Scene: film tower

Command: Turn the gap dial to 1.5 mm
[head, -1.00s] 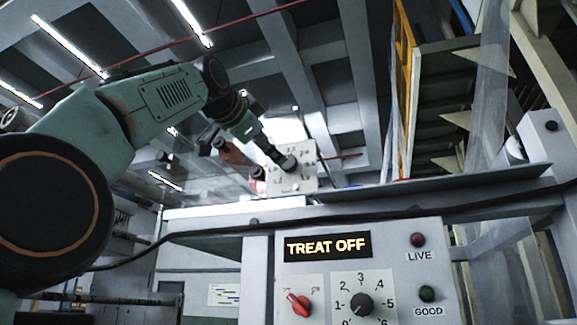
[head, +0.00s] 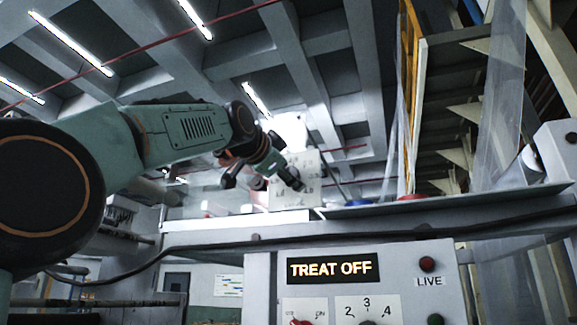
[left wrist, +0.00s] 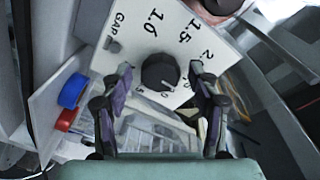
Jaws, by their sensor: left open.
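The gap dial is a black round knob (left wrist: 158,72) on a white panel (left wrist: 112,62) with the word GAP and printed numbers, 1.5 among them. I cannot tell which mark the knob points to. My left gripper (left wrist: 161,67) is open, its two fingers apart on either side of the knob in the left wrist view. I cannot tell whether they touch it. In the head view the white panel (head: 308,163) stands above the shelf, with my left arm's dark end in front of it, largely hiding the dial. My right gripper is not in view.
Blue (left wrist: 73,90) and red (left wrist: 65,119) round buttons sit beside the panel. Below, a grey console (head: 405,262) has a TREAT OFF display (head: 333,268), a red LIVE lamp (head: 427,264) and another numbered dial. A shelf edge (head: 450,199) runs to the right.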

